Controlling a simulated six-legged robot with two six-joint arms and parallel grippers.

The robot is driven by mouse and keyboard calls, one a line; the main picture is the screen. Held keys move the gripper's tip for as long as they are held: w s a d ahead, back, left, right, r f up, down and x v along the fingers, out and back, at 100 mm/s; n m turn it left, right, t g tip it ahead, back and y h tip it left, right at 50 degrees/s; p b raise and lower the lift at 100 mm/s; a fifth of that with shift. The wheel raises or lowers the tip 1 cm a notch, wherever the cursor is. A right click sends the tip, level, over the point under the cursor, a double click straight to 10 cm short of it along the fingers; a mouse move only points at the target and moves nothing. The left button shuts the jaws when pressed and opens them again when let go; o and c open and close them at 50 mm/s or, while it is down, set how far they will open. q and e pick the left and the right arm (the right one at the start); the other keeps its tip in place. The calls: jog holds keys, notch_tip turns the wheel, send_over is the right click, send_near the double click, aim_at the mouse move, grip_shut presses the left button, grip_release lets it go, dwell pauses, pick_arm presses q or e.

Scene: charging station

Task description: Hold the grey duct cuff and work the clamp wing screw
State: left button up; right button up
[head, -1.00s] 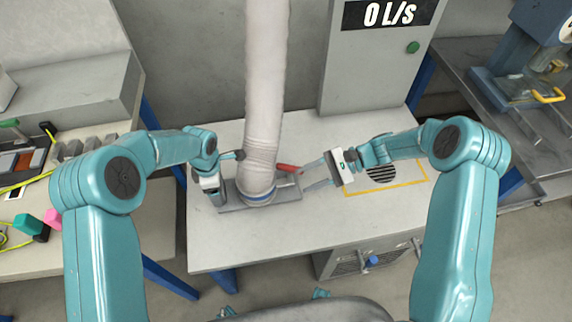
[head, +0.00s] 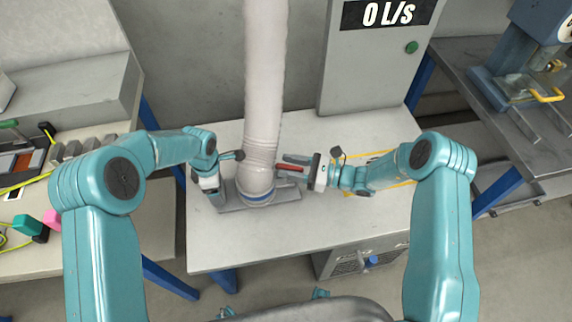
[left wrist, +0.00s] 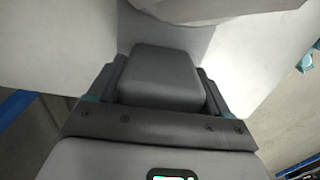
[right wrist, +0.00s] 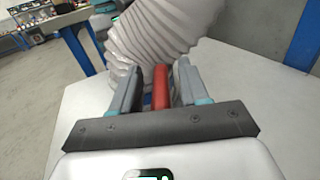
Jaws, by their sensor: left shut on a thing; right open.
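The pale ribbed duct (head: 262,110) comes down to the table, ending in a grey cuff (head: 256,181) above a blue ring (head: 257,198). My left gripper (head: 222,189) is beside the cuff's left side. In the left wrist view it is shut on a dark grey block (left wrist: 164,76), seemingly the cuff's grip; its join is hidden. The red clamp wing screw (head: 290,168) sticks out right of the cuff. My right gripper (head: 293,171) is open around it. In the right wrist view the red wing (right wrist: 161,88) stands between the two fingers, with small gaps showing.
A grey base plate (head: 285,196) lies under the duct on the pale table (head: 225,250). A grey cabinet (head: 372,75) with a display reading 0 L/s stands behind right. A cluttered bench (head: 115,215) is at left. The table front is clear.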

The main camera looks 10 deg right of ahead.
jog(key=shift+w+a, duration=0.25)
jog(key=shift+a, duration=0.4)
grip_shut()
jog(key=shift+t, duration=0.3)
jog(key=m+t+h, duration=0.5)
jog(key=t, duration=0.1)
jog(key=shift+w, duration=0.15)
jog(key=shift+w+d+m+t+h, duration=0.15)
jog(key=shift+m+t+h, duration=0.55)
jog(key=shift+m+h, duration=0.55)
jog(key=shift+d+m+t+h, duration=0.1)
jog(key=shift+m+t+h, duration=0.7)
jog(key=shift+h, duration=0.75)
